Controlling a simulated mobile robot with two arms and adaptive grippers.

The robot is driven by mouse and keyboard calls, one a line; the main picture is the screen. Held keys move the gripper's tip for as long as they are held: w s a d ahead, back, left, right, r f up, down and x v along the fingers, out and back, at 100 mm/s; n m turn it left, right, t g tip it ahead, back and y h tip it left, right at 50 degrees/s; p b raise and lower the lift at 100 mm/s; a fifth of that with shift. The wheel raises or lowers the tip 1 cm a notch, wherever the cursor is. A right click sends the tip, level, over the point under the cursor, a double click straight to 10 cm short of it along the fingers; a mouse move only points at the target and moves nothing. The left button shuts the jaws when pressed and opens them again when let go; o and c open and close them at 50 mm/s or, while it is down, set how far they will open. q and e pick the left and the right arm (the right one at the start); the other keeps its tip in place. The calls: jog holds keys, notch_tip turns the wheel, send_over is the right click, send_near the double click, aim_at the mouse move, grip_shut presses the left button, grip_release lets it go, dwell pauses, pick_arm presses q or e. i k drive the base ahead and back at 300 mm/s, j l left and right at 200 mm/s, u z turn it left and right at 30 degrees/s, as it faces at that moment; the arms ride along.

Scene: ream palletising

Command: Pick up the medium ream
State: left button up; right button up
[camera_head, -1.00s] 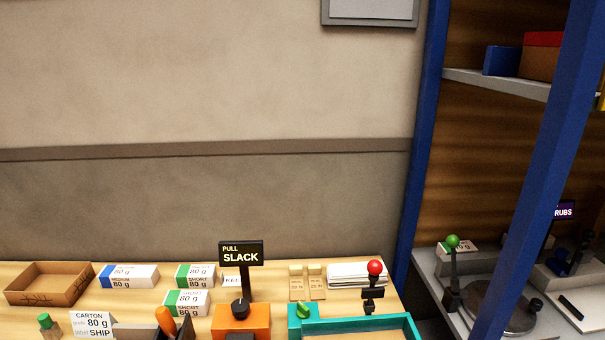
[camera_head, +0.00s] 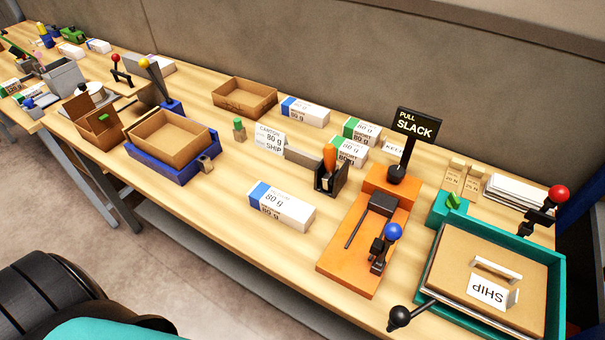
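One (camera_head: 305,111) lies at the back of the bench, right of the open cardboard box; in the earlier view a blue-ended ream at the back reads "MEDIUM 80 g". Neither of my grippers shows in the head view.
An orange device (camera_head: 340,255) with levers and a teal tray (camera_head: 553,300) marked SHIP stand right. A blue tray (camera_head: 187,169) holds a carton. The bench front by the near ream is clear.

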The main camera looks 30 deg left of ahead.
aim_at(297, 214)
jog(key=k+j+u, duration=0.15)
jog(key=u, duration=0.7)
jog(key=j+z, duration=0.85)
